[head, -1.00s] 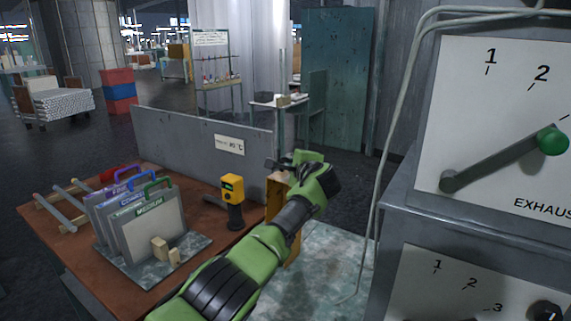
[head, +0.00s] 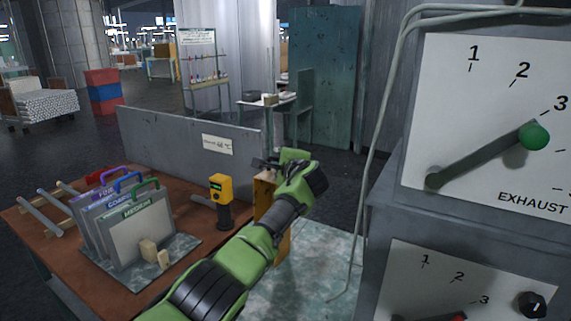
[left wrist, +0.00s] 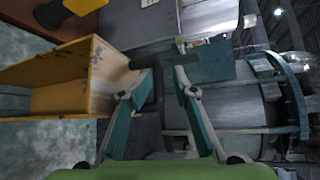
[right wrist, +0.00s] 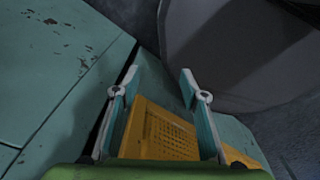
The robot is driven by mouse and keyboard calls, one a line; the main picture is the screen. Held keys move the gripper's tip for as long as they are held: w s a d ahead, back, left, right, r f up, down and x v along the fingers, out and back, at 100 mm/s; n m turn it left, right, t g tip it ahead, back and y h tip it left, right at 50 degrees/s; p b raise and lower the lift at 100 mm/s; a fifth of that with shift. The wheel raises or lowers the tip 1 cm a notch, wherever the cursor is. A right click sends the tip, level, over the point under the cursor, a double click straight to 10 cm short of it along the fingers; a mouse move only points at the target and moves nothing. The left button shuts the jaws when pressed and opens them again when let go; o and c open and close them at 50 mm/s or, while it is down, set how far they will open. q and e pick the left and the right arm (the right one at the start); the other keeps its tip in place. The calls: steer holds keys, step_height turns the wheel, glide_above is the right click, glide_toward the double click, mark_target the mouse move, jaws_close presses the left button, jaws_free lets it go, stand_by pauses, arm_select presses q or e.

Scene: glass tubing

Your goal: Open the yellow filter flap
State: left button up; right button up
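A yellow panel with a perforated grille (right wrist: 160,133), which looks like the filter flap, shows beyond my right gripper (right wrist: 161,72) in the right wrist view. The fingers are spread with nothing between the tips; I cannot tell whether they touch the panel. The right gripper is outside the head view. My left gripper (head: 278,163) is at an upright yellow-brown, open-sided box (head: 262,190) by the bench.
A grey cabinet with a lever dial (head: 487,120) stands close on the right. The bench (head: 85,245) on the left holds labelled panels (head: 142,230) and a yellow-headed handheld device (head: 221,195). A teal surface (right wrist: 45,65) lies beside the right gripper.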

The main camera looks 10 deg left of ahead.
arm_select(q)
steer(key=shift+s, duration=0.55)
steer(key=v, duration=1.1)
steer(key=shift+w+d, duration=0.2)
steer(key=shift+d, duration=0.1)
